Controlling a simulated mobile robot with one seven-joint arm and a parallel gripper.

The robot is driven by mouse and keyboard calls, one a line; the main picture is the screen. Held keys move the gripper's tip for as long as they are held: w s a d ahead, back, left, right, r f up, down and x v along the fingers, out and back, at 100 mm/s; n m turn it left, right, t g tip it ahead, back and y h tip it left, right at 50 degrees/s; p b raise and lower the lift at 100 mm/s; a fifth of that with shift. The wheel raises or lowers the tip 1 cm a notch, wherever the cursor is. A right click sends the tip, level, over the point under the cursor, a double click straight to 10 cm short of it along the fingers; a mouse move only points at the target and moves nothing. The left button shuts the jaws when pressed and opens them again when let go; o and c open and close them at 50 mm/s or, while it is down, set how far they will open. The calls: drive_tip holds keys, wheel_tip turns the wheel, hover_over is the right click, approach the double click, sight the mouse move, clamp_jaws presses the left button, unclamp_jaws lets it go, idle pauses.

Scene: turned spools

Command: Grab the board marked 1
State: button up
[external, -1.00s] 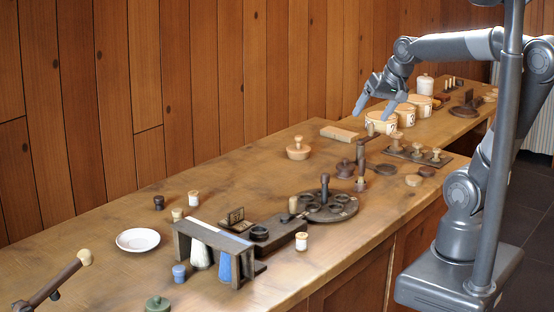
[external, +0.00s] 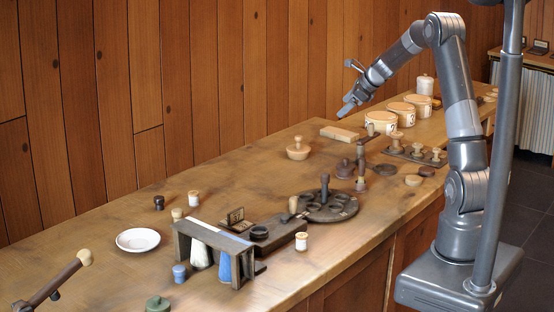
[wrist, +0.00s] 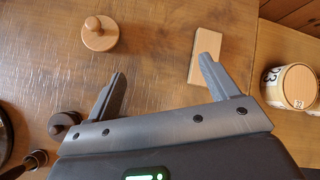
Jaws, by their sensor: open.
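A flat, pale wooden board (external: 339,134) lies on the wooden counter near the back wall. It also shows in the wrist view (wrist: 208,45), ahead of the right fingertip; I cannot make out a 1 on it. My gripper (external: 350,104) is in the air above and slightly right of this board. In the wrist view my gripper (wrist: 162,72) has its two fingers wide apart with nothing between them. The board lies beyond the right finger, with its near end close to or partly behind that fingertip in the picture.
A round knobbed wooden piece (wrist: 100,33) stands left of the board. Lidded cream canisters (external: 380,122) with dark marks stand to its right, one close by in the wrist view (wrist: 291,87). A dark round holder (external: 318,207) is nearer the front.

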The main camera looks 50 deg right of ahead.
sight(340, 131)
drive_tip(key=w+d+f+m, duration=0.1)
drive_tip(key=d+f+m, duration=0.1)
drive_tip(key=d+f, duration=0.1)
drive_tip(key=w+d+f+m, duration=0.1)
drive_tip(key=w+d+f, duration=0.1)
drive_tip(key=d+f, duration=0.1)
drive_tip(key=w+d+f+m, duration=0.2)
drive_tip(key=d+f, duration=0.1)
drive_tip(key=f, duration=0.1)
drive_tip(key=shift+d+m+h, duration=0.3)
drive_tip(key=shift+h, duration=0.1)
drive_tip(key=shift+d+x, duration=0.2)
drive_tip(key=shift+x, duration=1.15)
drive_tip(key=shift+d+x, duration=0.2)
drive_tip(key=shift+x, duration=1.1)
drive_tip(key=shift+s+f, duration=0.15)
drive_tip(key=shift+c, duration=0.6)
drive_tip(key=c, duration=1)
drive_tip(key=shift+o, duration=0.2)
